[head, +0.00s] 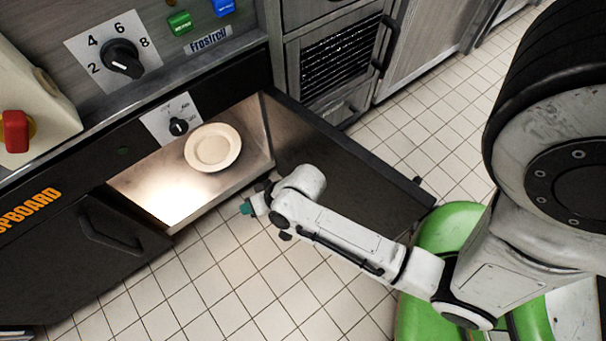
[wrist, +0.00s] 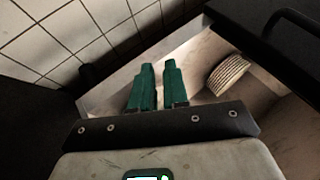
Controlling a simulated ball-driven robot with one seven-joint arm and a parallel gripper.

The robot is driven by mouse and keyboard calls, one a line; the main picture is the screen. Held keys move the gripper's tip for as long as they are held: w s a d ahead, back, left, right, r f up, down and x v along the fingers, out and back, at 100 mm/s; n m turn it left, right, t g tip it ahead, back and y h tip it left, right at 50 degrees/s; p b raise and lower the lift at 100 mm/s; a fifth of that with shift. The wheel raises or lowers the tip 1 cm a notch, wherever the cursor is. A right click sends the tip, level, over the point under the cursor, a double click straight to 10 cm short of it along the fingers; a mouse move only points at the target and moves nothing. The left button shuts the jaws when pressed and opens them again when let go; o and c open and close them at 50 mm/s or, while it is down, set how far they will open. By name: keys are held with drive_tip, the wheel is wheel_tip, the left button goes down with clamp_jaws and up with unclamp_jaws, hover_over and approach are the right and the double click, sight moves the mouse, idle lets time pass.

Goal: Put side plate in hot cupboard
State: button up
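A round cream plate (head: 213,147) lies flat inside the open hot cupboard (head: 145,181), on its metal floor toward the right. In the wrist view the ridged edge of a stack of plates (wrist: 230,73) shows there, so the plate seen from above seems to be the top of a stack. My gripper (head: 247,208) is just outside the cupboard's front edge, apart from the plates. In the wrist view its two green fingers (wrist: 159,88) are parallel with a narrow empty gap between them. Nothing is held.
The cupboard's dark right door (head: 345,160) stands open, with my arm beside and above it. The dark left door (head: 75,250) with a handle is at the lower left. A control panel with a dial (head: 122,58) is above. The tiled floor (head: 230,290) in front is clear.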

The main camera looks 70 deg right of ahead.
drive_tip(key=s+d+r+n+g+h, duration=0.2)
drive_tip(key=s+r+n+g, duration=0.5)
drive_tip(key=s, duration=0.6)
drive_tip(key=shift+s+d+r+n, duration=0.15)
drive_tip(key=shift+d+r+n, duration=0.25)
drive_tip(key=shift+r, duration=0.45)
drive_tip(key=shift+a+r, duration=0.1)
drive_tip(key=shift+r, duration=0.1)
